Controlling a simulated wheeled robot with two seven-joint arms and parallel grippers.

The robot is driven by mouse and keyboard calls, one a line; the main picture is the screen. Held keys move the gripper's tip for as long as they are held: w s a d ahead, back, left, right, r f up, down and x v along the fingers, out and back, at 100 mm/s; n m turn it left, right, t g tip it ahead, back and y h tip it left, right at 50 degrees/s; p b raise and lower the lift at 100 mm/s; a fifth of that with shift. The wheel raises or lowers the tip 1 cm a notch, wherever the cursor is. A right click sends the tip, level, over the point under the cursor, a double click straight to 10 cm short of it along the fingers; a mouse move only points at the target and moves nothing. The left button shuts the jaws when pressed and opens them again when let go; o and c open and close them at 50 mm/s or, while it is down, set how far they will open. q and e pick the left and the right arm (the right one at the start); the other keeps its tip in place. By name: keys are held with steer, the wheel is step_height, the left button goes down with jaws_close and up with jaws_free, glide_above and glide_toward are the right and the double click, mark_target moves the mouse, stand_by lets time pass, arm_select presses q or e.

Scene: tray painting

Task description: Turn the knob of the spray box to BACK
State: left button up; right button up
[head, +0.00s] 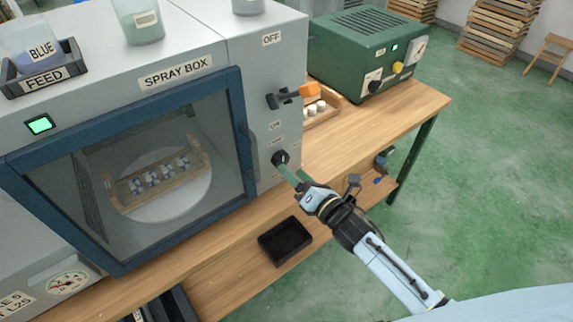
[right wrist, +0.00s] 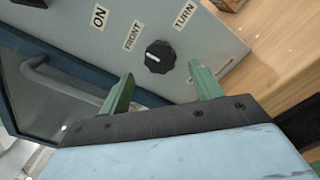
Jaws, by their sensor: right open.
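The spray box (head: 200,30) is a large grey cabinet with a blue-framed window. Its black knob (head: 280,157) is on the right side panel, below a lever. In the right wrist view the knob (right wrist: 160,57) has a small white mark on its left part, roughly on the FRONT label's side. FRONT (right wrist: 132,37) and TURN (right wrist: 184,15) labels are near it; I cannot read a BACK label. My right gripper (head: 287,171) is open, its green fingers (right wrist: 160,78) spread before the knob, apparently not gripping it. My left gripper is out of view.
A green machine (head: 366,50) stands on the wooden table (head: 340,130) at right. A black tray (head: 285,241) is below the gripper. A patterned tray (head: 158,180) sits behind the window.

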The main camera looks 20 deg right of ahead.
mark_target(283, 162)
steer(key=shift+x, duration=2.1)
steer(key=c, duration=1)
